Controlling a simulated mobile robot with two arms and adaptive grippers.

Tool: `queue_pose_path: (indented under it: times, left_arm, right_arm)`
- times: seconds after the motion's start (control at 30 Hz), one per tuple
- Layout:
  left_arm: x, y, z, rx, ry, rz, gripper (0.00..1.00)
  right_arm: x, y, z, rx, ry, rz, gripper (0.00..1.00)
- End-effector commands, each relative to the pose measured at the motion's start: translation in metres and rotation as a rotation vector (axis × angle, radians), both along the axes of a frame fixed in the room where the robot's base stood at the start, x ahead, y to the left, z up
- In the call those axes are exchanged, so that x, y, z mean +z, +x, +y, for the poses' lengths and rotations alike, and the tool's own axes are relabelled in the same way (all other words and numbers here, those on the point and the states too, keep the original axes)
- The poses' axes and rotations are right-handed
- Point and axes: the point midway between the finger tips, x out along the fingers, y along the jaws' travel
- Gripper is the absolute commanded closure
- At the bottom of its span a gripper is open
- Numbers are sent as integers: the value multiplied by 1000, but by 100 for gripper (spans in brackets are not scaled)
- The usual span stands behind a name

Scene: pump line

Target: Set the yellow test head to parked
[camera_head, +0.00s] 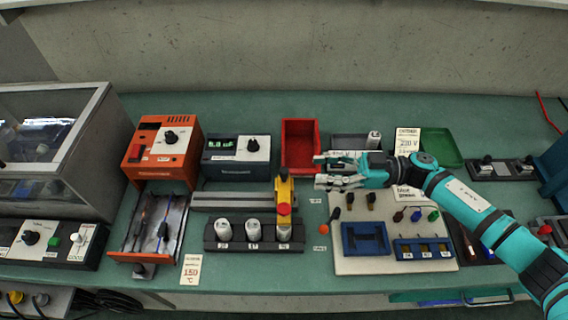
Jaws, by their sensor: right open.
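The yellow test head (284,192), with a red part low on its front, stands at the right end of a grey rail (230,201). It is above the rightmost place of a dark block (212,246) that holds several pale pumps. To its right is a dark lever (335,213) with an orange knob (324,229), slanting toward the front. Small labels lie above and below the knob, too small to read. My right gripper (319,171) is open and empty, fingers pointing left, behind the lever and right of the test head, apart from both. My left gripper is out of view.
A red bin (300,142) stands behind the test head. An orange power unit (163,146), a dark meter (236,157) and an open drawer (150,226) are left. A pale board (395,265) with blue trays is right. The bench front by the knob is clear.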

Motion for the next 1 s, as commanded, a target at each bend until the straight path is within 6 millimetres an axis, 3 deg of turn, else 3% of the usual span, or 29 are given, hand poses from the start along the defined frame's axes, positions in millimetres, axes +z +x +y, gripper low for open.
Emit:
queue_pose_path:
  times: [0.2, 0.4, 0.6, 0.87, 1.0]
  left_arm:
    - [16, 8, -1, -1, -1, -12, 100]
    - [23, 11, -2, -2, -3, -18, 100]
    - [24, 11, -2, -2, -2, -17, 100]
    - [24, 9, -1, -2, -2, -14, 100]
    - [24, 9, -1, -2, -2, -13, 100]
  right_arm:
    - [4, -1, 49, 2, 4, -1, 57]
    - [2, 0, 79, 0, 1, -2, 57]
    - [1, 0, 90, 0, 1, -2, 57]
    - [0, 0, 91, -1, 0, -2, 57]
    - [0, 0, 91, -1, 1, -2, 75]
